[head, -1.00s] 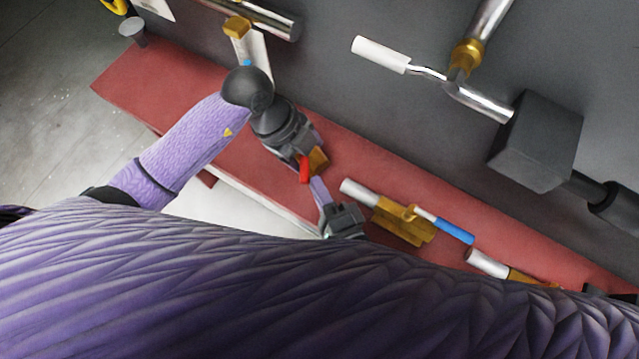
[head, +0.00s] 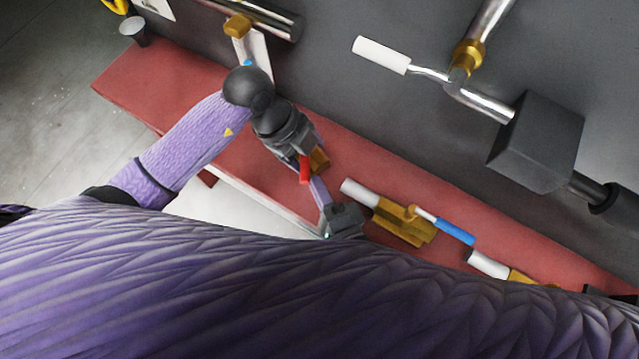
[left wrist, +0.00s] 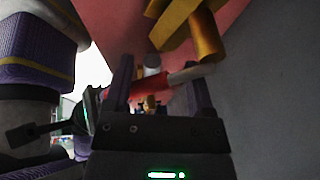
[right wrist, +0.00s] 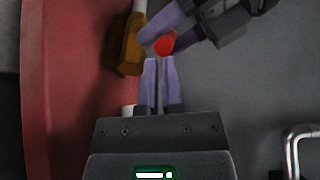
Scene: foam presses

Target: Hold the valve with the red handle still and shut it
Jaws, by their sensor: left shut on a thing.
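The valve with the red handle has a brass body (head: 319,159) and a red grip (head: 304,169), low on the red ledge. My left gripper (head: 304,150) is shut on this valve from above. Its fingers partly hide it, and which part they pinch is unclear. In the left wrist view the red grip (left wrist: 152,86) and its pale rod lie across the space between the fingers. My right gripper (head: 320,190) is just below, its fingers nearly together and empty. In the right wrist view its tips (right wrist: 160,62) point at the red grip (right wrist: 165,43), slightly apart from it.
To the right, a brass valve with a blue handle (head: 455,232) lies along the red ledge (head: 140,80). A white-ended lever (head: 381,54) and a dark box (head: 535,140) stick out from the grey wall. A pipe (head: 262,15) runs above my left gripper.

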